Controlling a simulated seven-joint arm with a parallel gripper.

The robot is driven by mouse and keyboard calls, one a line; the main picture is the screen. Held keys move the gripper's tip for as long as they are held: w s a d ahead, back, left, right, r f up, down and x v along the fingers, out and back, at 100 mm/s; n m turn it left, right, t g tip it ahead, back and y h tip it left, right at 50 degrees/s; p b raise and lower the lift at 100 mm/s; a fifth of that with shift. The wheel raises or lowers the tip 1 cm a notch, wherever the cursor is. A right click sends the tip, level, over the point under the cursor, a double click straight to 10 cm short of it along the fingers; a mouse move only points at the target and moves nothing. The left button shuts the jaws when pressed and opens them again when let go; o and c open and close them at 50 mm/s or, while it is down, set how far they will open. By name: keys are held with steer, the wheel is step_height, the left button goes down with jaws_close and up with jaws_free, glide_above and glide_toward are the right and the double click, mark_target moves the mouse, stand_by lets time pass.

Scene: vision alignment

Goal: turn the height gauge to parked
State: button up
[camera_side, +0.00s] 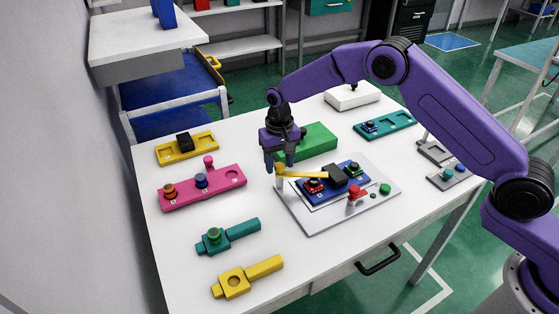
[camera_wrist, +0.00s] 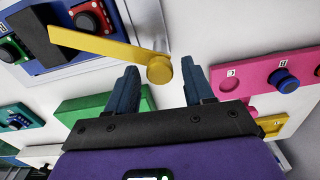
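The height gauge appears to be the yellow bar (camera_side: 306,174) with a round yellow knob (camera_side: 280,170) at its left end. Its bar reaches right over the blue board (camera_side: 318,192) to a dark block (camera_side: 335,175). In the wrist view the bar (camera_wrist: 95,42) runs from the upper left to the knob (camera_wrist: 159,69). My gripper (camera_side: 279,163) is open and empty, pointing down at the knob end. In the wrist view its fingers (camera_wrist: 160,88) are spread to either side of the knob's line. I cannot tell their exact height above it. No parked mark is readable.
A green block (camera_side: 312,142) stands close behind my gripper. A pink board (camera_side: 230,177) with knobs lies left. The white table between is clear.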

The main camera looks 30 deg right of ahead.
jaws_close()
steer(key=shift+m, duration=0.4)
steer(key=m, duration=0.5)
steer(key=shift+m, duration=0.3)
steer(key=m, duration=0.5)
steer(key=shift+m, duration=0.4)
steer(key=shift+o, duration=1.3)
jaws_free()
steer(key=shift+r, duration=0.15)
step_height(320, 180, up, 17)
